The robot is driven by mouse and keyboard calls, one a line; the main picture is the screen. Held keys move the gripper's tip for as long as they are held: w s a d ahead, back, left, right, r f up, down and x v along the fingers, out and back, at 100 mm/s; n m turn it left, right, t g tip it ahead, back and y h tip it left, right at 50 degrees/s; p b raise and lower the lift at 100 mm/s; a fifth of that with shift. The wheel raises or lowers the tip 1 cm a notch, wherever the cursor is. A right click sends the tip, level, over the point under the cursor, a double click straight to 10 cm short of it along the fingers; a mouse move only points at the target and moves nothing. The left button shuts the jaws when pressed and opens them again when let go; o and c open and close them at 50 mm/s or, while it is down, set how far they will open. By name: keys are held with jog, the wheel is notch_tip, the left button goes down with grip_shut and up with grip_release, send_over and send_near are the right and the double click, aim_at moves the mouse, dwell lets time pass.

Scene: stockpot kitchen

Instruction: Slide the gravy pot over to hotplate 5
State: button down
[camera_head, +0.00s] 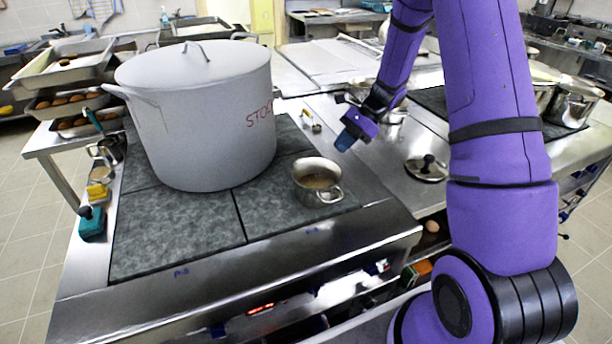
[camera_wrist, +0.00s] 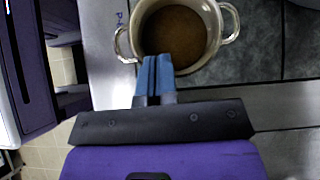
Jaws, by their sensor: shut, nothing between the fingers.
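The gravy pot (camera_head: 318,185) is a small steel pot with two handles and brown gravy inside. It stands upright on the front right hotplate (camera_head: 285,222). It also shows in the wrist view (camera_wrist: 212,20). The front left hotplate (camera_head: 175,232) has bare room; a label on the front edge below it looks like P-5, but is small. My gripper (camera_head: 345,142) has its blue fingers shut and empty, up and to the right of the pot in the head view. In the wrist view, the fingertips (camera_wrist: 156,62) overlap the pot's near rim; contact is not clear.
A large lidded stockpot (camera_head: 200,125) stands at the back of the hotplates, close behind the gravy pot. A teal-handled item (camera_head: 91,222) and a yellow sponge-like item (camera_head: 98,192) lie along the left edge. A lid (camera_head: 427,170) lies on the steel counter at right.

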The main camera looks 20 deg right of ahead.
aim_at(299, 184)
jog(key=shift+w+f, duration=0.15)
jog(key=shift+f, duration=0.5)
jog(key=x, duration=0.9)
jog(key=shift+a+f, duration=0.15)
jog(key=shift+a, duration=2.1)
jog(key=a, duration=4.8)
jog(key=shift+a, duration=0.3)
